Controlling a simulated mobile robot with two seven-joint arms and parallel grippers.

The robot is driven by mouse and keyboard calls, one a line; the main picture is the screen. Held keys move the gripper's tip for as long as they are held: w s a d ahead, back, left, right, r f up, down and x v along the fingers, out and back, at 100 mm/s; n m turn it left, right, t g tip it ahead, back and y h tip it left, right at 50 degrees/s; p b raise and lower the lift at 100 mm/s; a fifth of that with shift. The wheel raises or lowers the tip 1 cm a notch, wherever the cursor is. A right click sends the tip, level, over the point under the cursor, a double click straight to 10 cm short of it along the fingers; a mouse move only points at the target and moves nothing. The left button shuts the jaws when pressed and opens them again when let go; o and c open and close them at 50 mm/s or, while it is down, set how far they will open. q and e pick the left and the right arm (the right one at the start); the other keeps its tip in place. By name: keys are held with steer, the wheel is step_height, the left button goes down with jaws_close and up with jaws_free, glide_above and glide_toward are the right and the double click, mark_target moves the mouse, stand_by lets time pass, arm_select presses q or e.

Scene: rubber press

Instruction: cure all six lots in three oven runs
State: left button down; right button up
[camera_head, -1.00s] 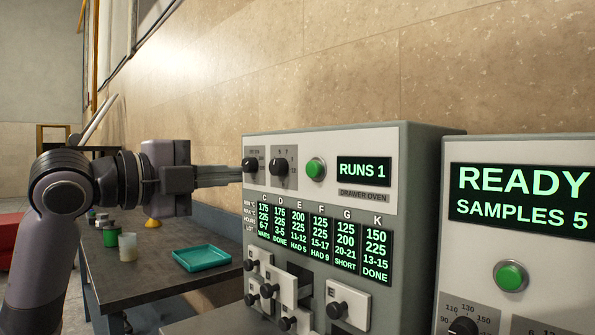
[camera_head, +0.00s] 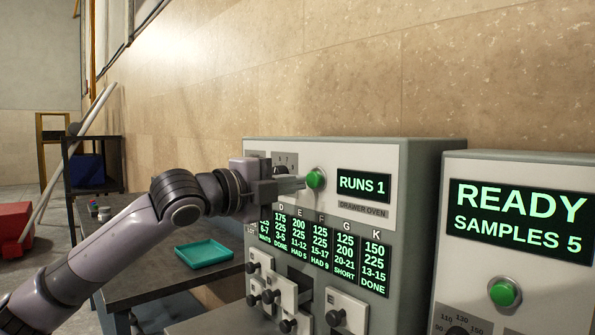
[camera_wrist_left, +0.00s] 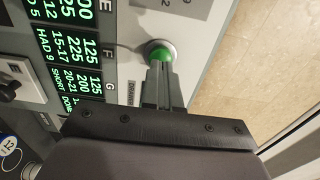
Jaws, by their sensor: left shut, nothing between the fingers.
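The drawer oven (camera_head: 365,212) stands in the middle of the head view. Its display (camera_head: 363,186) reads RUNS 1. Its lot board (camera_head: 330,245) lists columns; C shows WAITS, D DONE, E HAD 5, F HAD 9, G SHORT, K DONE. My left gripper (camera_head: 302,182) is shut and empty, with its tips at the green button (camera_head: 316,178) on the oven's front. In the left wrist view the tips (camera_wrist_left: 163,75) are at or against the green button (camera_wrist_left: 160,52); I cannot tell whether it is pressed in. My right gripper is out of view.
Small drawers with black knobs (camera_head: 333,318) fill the oven's lower front. A second machine (camera_head: 520,260) at right reads READY, SAMPLES 5, with its own green button (camera_head: 503,292). A teal tray (camera_head: 204,254) lies on the dark table (camera_head: 150,278).

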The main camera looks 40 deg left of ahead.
arm_select(q)
steer(key=shift+w+p, duration=0.6)
steer(key=shift+w, duration=0.2)
